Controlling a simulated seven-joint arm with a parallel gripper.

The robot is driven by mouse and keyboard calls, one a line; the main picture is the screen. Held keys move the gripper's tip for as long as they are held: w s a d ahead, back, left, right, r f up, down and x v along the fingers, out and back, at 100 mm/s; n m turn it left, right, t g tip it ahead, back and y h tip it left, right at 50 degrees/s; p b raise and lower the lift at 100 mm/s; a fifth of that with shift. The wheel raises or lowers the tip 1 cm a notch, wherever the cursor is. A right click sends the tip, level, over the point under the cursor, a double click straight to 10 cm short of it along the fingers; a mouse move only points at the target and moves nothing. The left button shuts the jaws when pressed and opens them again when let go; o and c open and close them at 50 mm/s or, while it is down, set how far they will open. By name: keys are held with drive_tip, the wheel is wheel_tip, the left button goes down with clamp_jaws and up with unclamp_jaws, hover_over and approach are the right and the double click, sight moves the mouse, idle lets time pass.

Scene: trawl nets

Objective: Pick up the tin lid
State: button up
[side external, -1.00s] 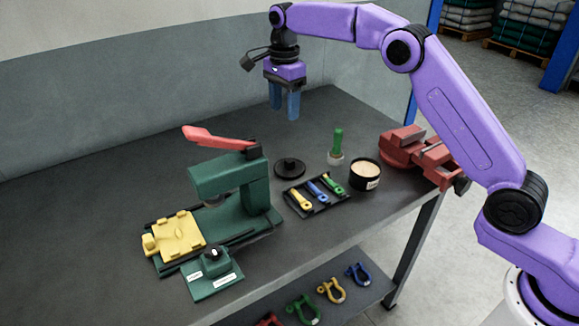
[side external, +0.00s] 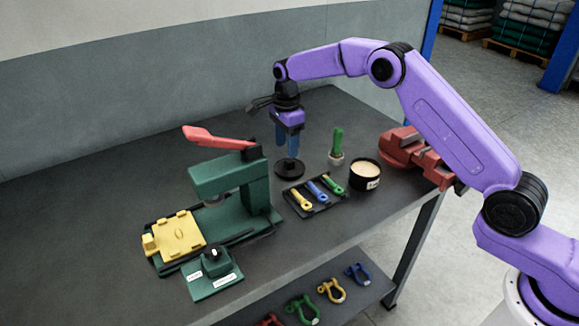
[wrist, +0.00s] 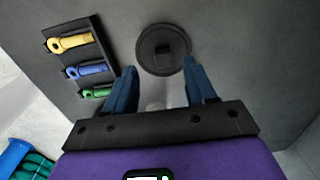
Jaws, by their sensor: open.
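My gripper (side external: 288,154) has blue fingers pointing down, just above the lid in the side view. In the wrist view my gripper (wrist: 160,72) is open, with nothing between its fingers. I cannot tell whether a fingertip touches the lid.
A tray (side external: 318,209) holds yellow, blue and green tools. An open black tin (side external: 364,175) with pale contents and a green-handled brush (side external: 337,146) stand to the right. A red vise (side external: 410,150) is at the bench edge. A green press (side external: 235,190) stands left.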

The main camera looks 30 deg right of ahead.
sight(288, 160)
drive_tip(key=shift+w+d+f, duration=0.1)
drive_tip(key=shift+d+f, duration=0.05)
drive_tip(key=shift+f, duration=1.3)
drive_tip(key=shift+w+d+f, duration=0.1)
drive_tip(key=shift+f, duration=1.3)
drive_tip(key=shift+c, duration=0.3)
clamp_jaws()
